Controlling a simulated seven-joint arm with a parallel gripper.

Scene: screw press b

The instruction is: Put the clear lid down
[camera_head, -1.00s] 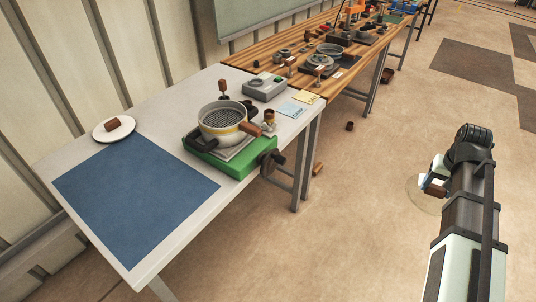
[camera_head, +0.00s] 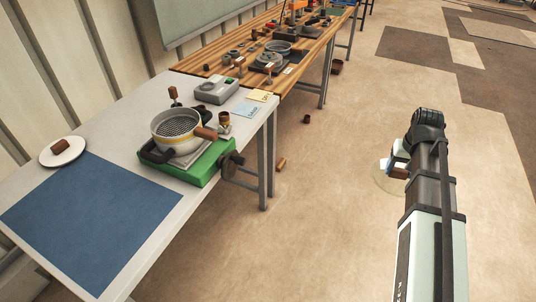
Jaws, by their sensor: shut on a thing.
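My gripper (camera_head: 394,168) is at the right, out over the open floor and well apart from the table. It is shut on the clear lid (camera_head: 383,181), a see-through disc that shows only faintly against the floor. A brown knob-like part shows at the gripper. My arm hides part of the lid and the fingers. On the white table a pot (camera_head: 177,132) with a yellow band and a brown handle stands on a green base (camera_head: 205,166). A blue mat (camera_head: 95,215) lies bare on the table.
A white plate (camera_head: 75,154) with a brown piece (camera_head: 60,146) sits at the table's left. A grey device (camera_head: 216,90) and paper notes (camera_head: 247,109) lie behind the pot. A wooden bench (camera_head: 300,58) with more items adjoins.

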